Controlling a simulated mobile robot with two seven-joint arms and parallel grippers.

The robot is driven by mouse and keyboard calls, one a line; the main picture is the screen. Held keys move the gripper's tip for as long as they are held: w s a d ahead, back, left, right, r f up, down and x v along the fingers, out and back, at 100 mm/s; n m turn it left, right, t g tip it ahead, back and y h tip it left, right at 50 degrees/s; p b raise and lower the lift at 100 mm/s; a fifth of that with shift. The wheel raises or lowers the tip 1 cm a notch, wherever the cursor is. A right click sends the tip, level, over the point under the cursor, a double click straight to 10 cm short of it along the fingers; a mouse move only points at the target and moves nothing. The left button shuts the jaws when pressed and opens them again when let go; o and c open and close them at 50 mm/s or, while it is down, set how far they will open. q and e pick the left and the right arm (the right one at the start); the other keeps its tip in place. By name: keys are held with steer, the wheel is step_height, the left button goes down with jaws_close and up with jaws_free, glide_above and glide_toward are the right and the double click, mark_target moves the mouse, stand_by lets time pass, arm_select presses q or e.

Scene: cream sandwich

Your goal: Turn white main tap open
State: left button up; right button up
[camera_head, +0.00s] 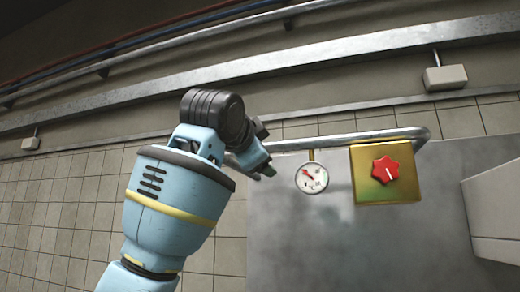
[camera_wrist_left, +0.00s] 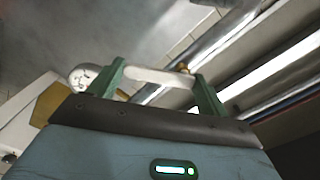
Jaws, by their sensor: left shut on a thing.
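My left gripper (camera_head: 266,168) is at the left end of the metal pipe, beside the gauge, with my arm coming up from below. In the left wrist view the two green fingers of the left gripper (camera_wrist_left: 159,72) stand on either side of a white bar, which looks like the white tap's handle (camera_wrist_left: 158,78). The gripper is shut on it. In the head view the tap is hidden behind my gripper and wrist. My right gripper is not in view.
A round white gauge (camera_head: 312,178) hangs from the pipe (camera_head: 340,138) just right of my gripper. A gold box (camera_head: 364,190) with a red knob (camera_head: 385,169) is further right. A white fixture (camera_head: 492,210) is at the right edge. Tiled wall lies behind.

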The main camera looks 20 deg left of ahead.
arm_select(q)
steer(key=m, duration=0.2)
steer(key=a+m, duration=0.1)
steer(key=m, duration=0.3)
steer(key=shift+a+f, duration=0.25)
steer(key=shift+a, duration=0.1)
steer(key=shift+m, duration=0.3)
steer(key=o, duration=1.4)
steer(key=shift+s, duration=0.1)
steer(key=shift+s+a, duration=0.15)
steer(key=shift+s, duration=3.7)
steer(key=shift+w, duration=0.1)
